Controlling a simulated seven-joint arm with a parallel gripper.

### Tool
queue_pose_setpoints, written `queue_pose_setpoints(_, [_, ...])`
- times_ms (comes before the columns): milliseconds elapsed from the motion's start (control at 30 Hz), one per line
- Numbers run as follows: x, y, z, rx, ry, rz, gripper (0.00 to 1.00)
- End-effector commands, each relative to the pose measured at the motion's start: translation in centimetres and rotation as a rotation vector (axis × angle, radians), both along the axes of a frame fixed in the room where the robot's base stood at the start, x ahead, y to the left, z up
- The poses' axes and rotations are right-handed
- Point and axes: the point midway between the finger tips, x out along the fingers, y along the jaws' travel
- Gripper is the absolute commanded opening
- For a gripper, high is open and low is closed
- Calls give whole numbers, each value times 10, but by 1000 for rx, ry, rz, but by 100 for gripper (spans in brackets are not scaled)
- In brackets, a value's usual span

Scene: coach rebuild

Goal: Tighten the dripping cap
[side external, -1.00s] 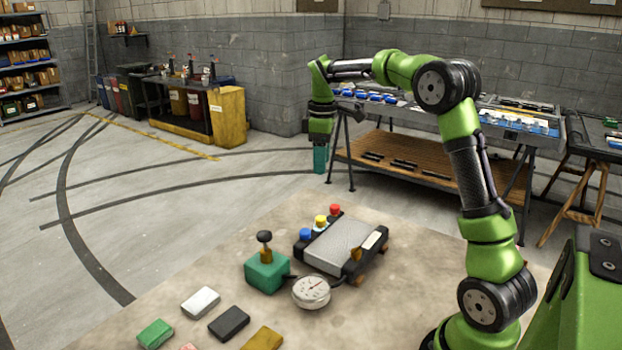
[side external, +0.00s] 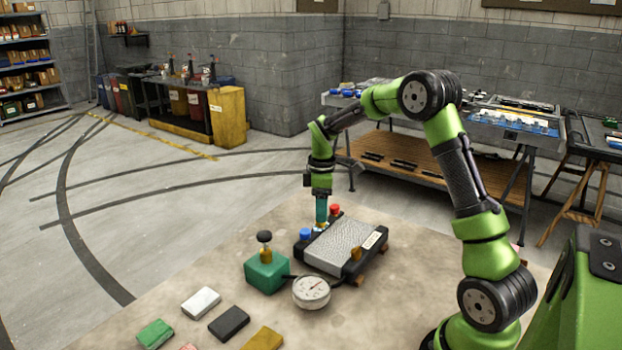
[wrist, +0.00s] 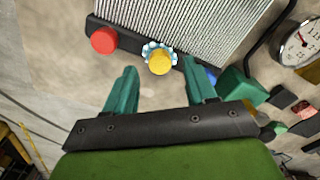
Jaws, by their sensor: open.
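The radiator (side external: 340,246) lies on the bench with a row of red, yellow and blue caps along its far-left end tank. In the wrist view the yellow cap (wrist: 159,63) has pale blue-white drops around it. The red cap (wrist: 103,40) and the partly hidden blue cap (wrist: 209,76) flank it and look dry. My gripper (wrist: 161,68) is open, its teal fingers spread, with the yellow cap ahead between their lines. In the side view my gripper (side external: 321,222) points down over the yellow cap and mostly hides it. I cannot tell whether the fingers touch it.
A green block pump (side external: 267,272) with a black knob and a round gauge (side external: 311,291) stand in front of the radiator. A white block (side external: 201,301), a black block (side external: 229,323) and other coloured blocks lie nearer. The bench right of the radiator is clear.

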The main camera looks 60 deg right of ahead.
Motion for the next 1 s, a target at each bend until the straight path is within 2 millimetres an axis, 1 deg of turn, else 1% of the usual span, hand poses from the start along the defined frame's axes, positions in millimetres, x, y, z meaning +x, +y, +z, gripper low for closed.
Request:
queue_pose_setpoints(33, [0, 0, -8, 1, 2, -1, 56])
queue_pose_setpoints(100, [0, 0, -16, 1, 1, 0, 56])
queue_pose_setpoints(200, [0, 0, -22, 1, 1, 0, 56])
queue_pose_setpoints(300, [0, 0, -25, 0, 0, 0, 56])
queue_pose_setpoints(533, [0, 0, -26, -1, -1, 0, 56])
queue_pose_setpoints(567, [0, 0, -26, 0, 0, 0, 53])
queue_pose_setpoints(900, [0, 0, -25, 0, -1, 0, 1])
queue_pose_setpoints(1000, [0, 0, -25, 0, -1, -2, 0])
